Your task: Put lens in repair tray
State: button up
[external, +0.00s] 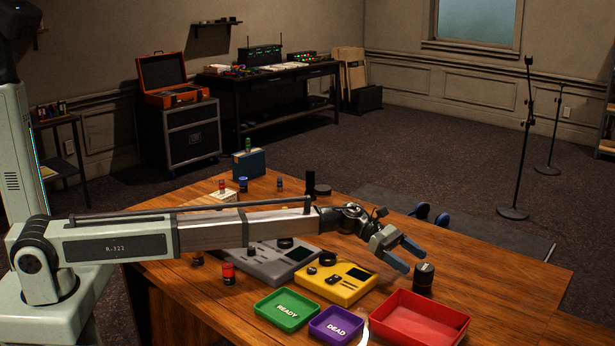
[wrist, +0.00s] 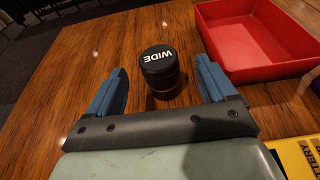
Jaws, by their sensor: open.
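A black cylindrical lens (external: 423,279) stands upright on the wooden desk. In the wrist view the lens (wrist: 160,72) has "WIDE" in white on its top and sits between my two blue fingers, ahead of the palm. My gripper (external: 408,258) is open and empty, just left of and above the lens in the external view; its open fingertips also show in the wrist view (wrist: 161,66). A red tray (external: 425,303) lies beside the lens, and its empty inside shows in the wrist view (wrist: 265,72). No label is readable on it.
A green READY tray (external: 287,310) and a purple DEAD tray (external: 336,325) lie left of the red tray. A yellow device (external: 345,288) and a grey device (external: 270,268) are behind them. Small cylinders and a blue box (external: 249,164) stand farther back. The desk right of the lens is clear.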

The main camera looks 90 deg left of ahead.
aim_at(423, 266)
jog(key=shift+x, duration=2.6)
jog(key=shift+w+r, duration=0.1)
jog(key=shift+a, duration=0.1)
jog(key=c, duration=1.4)
jog(key=r, duration=0.9)
jog(key=shift+d+r, duration=0.25)
jog(key=shift+d, duration=0.1)
jog(key=s+d+m+g+h, duration=0.1)
jog(key=s+d, duration=0.2)
jog(key=d, duration=0.5)
jog(key=s+d+m+g, duration=0.1)
jog(key=s+d, duration=0.2)
jog(key=d, duration=0.5)
jog(key=shift+w+f, duration=0.15)
jog(key=shift+f, duration=4.25)
